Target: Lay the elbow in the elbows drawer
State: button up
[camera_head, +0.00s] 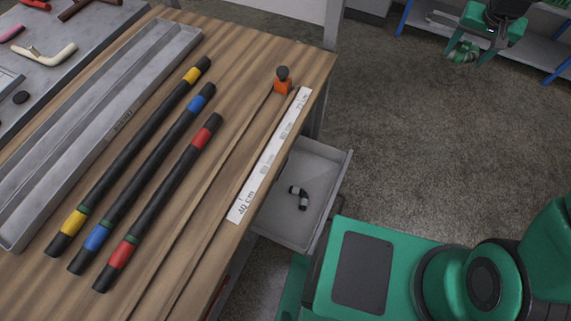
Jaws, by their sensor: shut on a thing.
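My gripper (463,50) is at the top right, pointing down, far to the right of the drawer and the bench. It is shut on a small green elbow (460,57) with darker and paler parts; the fingers partly hide it. A pale grey drawer (322,165) stands pulled out from the right side of the wooden bench. One black elbow with light grey bands (304,200) lies on the drawer floor. I can read no label on the drawer.
The wooden bench (232,60) carries several black hoses with coloured bands, a grey tray (95,108), a white ruler strip (270,155) and an orange stop (283,85). My green base is close to the drawer's lower right. Open floor (420,150) lies right of the drawer.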

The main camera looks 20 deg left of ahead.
jog(key=s+a+f+n+y, duration=0.15)
jog(key=a+f+n, duration=0.35)
jog(key=a+f, duration=0.55)
jog(key=n+g+y, duration=0.4)
jog(key=n, duration=0.9)
send_over(309, 175)
jog(key=d, duration=0.2)
notch_tip(309, 175, down, 26)
jog(key=shift+n+y, duration=0.25)
jog(key=shift+n, duration=0.05)
jog(key=shift+s+a+f, duration=0.1)
jog(key=shift+f, duration=2.45)
jog(key=shift+s+a+f, duration=0.1)
jog(key=shift+f, duration=2.45)
jog(key=o, duration=1)
jog(key=shift+o, duration=0.2)
